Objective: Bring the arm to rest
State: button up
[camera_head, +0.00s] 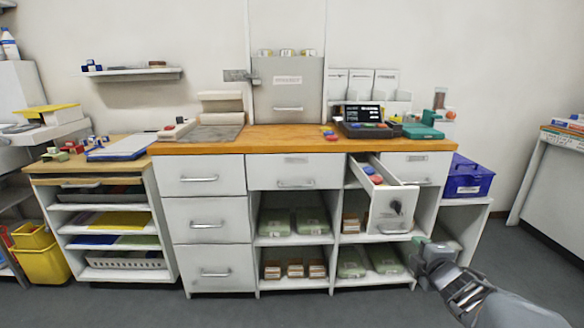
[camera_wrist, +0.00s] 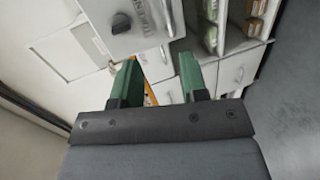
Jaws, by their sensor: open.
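My gripper (camera_head: 427,252) is at the lower right in the head view, low in front of the counter and just right of the pulled-out drawer (camera_head: 388,210). In the wrist view my gripper (camera_wrist: 158,82) shows two green fingers spread apart with nothing between them. The open drawer (camera_wrist: 140,28), with a black knob on its front, is beyond the fingers in the wrist view. Red and blue items (camera_head: 373,176) lie inside the drawer in the head view.
The wooden counter (camera_head: 270,141) holds a dark device with a screen (camera_head: 362,114). A blue crate (camera_head: 467,178) stands right of the cabinet. Shelves below the counter hold green packs (camera_head: 312,221) and small boxes. The floor at the right (camera_head: 530,262) is clear.

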jog(key=s+a+r+m+g+h+p, duration=0.1)
jog(key=s+a+r+m+g+p, duration=0.15)
jog(key=r+m+p, duration=0.4)
jog(key=s+a+r+m+g+h+p, duration=0.1)
jog(key=a+r+m+g+h+p, duration=0.2)
jog(key=r+p, duration=0.7)
jog(key=s+a+r+m+g+y+p, duration=0.5)
jog(key=s+a+r+p, duration=0.3)
jog(key=s+a+p, duration=0.3)
jog(key=a+m+g+p, duration=0.1)
jog(key=a, duration=0.1)
jog(key=shift+s+a+m+y, duration=0.2)
jog(key=shift+a+m+y, duration=0.1)
jog(key=shift+m, duration=0.05)
jog(key=shift+d, duration=0.1)
